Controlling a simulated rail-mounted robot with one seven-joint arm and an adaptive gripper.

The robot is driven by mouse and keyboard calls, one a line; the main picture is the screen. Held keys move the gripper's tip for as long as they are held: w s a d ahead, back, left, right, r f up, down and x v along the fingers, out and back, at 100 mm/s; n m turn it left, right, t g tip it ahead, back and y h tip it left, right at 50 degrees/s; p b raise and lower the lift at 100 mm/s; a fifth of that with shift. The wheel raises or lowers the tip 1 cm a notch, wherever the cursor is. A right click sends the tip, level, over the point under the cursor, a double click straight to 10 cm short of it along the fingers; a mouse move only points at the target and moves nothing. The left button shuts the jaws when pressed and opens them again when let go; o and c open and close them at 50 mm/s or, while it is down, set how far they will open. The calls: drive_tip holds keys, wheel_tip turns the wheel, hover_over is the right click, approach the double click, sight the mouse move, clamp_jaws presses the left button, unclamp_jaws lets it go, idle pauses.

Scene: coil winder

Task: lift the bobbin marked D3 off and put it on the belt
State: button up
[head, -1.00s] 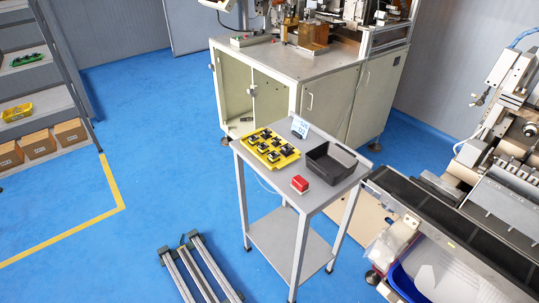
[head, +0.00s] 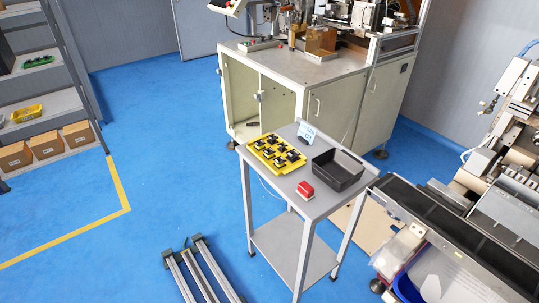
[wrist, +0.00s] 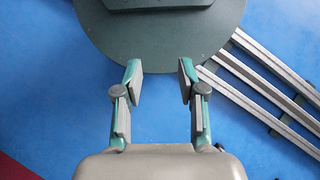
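A yellow tray (head: 254,150) holding several small black bobbins (head: 281,161) in rows stands on the grey trolley (head: 312,208). Their markings are too small to read, so I cannot tell which one is D3. A black belt (head: 453,225) runs along the machine at the right of the head view. My gripper (wrist: 160,80) is open and empty in the wrist view, above the blue floor and a dark round plate. It does not show in the head view, and no bobbin shows between its fingers.
A winding machine on a cabinet (head: 320,72) stands behind. Metal rails (head: 203,272) lie on the floor in front. Shelves (head: 45,105) stand at the left.

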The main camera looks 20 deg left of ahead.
drive_tip(key=shift+o, duration=0.2)
idle(0.3)
drive_tip(key=shift+o, duration=1)
